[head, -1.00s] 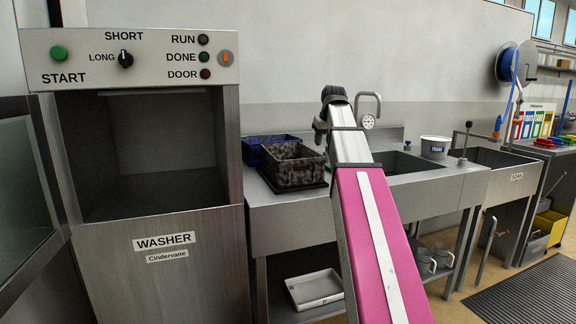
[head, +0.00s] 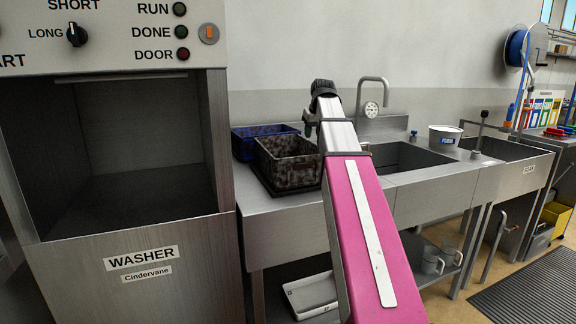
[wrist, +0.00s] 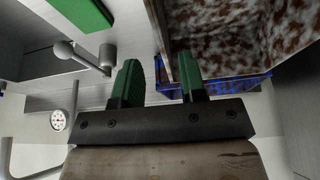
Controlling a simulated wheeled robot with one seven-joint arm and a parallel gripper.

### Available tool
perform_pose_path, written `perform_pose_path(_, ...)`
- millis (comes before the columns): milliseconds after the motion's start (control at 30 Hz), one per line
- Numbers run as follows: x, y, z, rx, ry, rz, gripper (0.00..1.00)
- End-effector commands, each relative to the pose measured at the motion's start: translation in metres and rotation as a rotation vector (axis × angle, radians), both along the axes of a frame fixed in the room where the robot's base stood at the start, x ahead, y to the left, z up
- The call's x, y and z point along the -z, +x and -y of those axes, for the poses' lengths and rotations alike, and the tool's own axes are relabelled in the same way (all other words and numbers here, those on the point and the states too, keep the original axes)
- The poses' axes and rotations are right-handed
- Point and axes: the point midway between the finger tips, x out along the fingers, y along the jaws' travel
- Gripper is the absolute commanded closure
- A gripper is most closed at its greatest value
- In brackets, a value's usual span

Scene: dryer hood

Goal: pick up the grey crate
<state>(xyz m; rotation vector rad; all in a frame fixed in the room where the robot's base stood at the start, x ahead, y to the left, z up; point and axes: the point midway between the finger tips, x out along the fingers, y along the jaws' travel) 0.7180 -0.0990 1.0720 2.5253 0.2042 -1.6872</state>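The grey crate (head: 290,168), heavily mottled with brown-black dirt, sits upright on a dark tray on the steel counter between the washer and the sink. In the wrist view its stained side (wrist: 235,35) fills the upper right, close beyond my gripper. My gripper (wrist: 160,82) has two green fingers spread apart, with nothing held between them. The right finger is near the crate's edge; I cannot tell whether they touch. In the head view my arm reaches up just right of the crate and mostly hides the gripper.
A dirty blue crate (head: 246,143) stands right behind the grey one. The washer (head: 120,215) is open at left. A sink with a tall tap (head: 374,82) and a white tub (head: 444,138) are to the right. A pale tray (head: 312,296) lies on the lower shelf.

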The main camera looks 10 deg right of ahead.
Motion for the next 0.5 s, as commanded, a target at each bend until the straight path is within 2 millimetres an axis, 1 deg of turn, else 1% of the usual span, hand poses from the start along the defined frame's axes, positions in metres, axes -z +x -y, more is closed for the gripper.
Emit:
perform_pose_path(33, 0.007, 0.003, -0.001, 0.000, 0.000, -0.001, 0.62)
perform_pose_path(100, 0.013, 0.005, -0.001, 0.000, 0.000, -0.001, 0.62)
perform_pose_path(267, 0.019, 0.007, -0.001, 0.000, 0.000, 0.000, 0.62)
perform_pose_path(333, 0.025, 0.009, -0.002, 0.000, 0.000, 0.000, 0.62)
perform_pose_path(500, 0.046, 0.014, -0.005, 0.000, 0.000, -0.002, 0.62)
